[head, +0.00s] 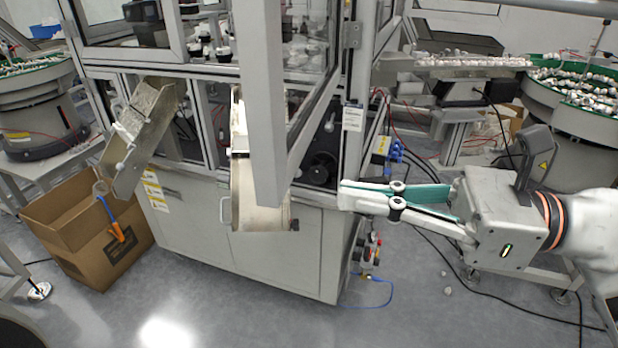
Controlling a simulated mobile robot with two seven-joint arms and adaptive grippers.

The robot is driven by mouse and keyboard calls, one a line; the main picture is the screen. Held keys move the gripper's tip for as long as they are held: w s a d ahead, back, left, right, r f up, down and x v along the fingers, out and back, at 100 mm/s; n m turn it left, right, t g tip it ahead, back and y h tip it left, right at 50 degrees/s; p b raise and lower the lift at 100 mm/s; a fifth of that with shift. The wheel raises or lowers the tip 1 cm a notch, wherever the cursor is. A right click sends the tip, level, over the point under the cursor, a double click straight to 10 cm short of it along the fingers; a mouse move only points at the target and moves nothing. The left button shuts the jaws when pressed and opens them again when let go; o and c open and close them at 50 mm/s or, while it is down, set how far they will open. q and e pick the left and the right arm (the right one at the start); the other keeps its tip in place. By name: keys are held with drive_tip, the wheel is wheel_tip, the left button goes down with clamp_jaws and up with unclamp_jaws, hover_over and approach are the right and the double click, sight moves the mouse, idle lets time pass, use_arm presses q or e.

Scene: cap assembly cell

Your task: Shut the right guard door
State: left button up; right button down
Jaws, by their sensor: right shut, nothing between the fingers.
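The right guard door (262,95) is a grey-framed clear panel on the front of the machine. It stands open, swung out toward me, with its hinge side at the machine's right corner post (352,60). My right gripper (345,195) comes in from the right. Its fingers are shut and empty, pointing left, to the right of the door's lower end. A gap shows between the fingertips and the door frame. My left gripper is not in view.
A metal chute (145,130) slopes out at the left, above an open cardboard box (85,235). Bowl feeders stand at the left (35,100) and right (575,95). The floor in front is mostly clear.

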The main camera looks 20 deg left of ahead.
sight(283, 185)
drive_tip(key=a+p, duration=0.1)
drive_tip(key=a, duration=0.5)
drive_tip(key=shift+s, duration=0.2)
drive_tip(key=shift+a, duration=0.2)
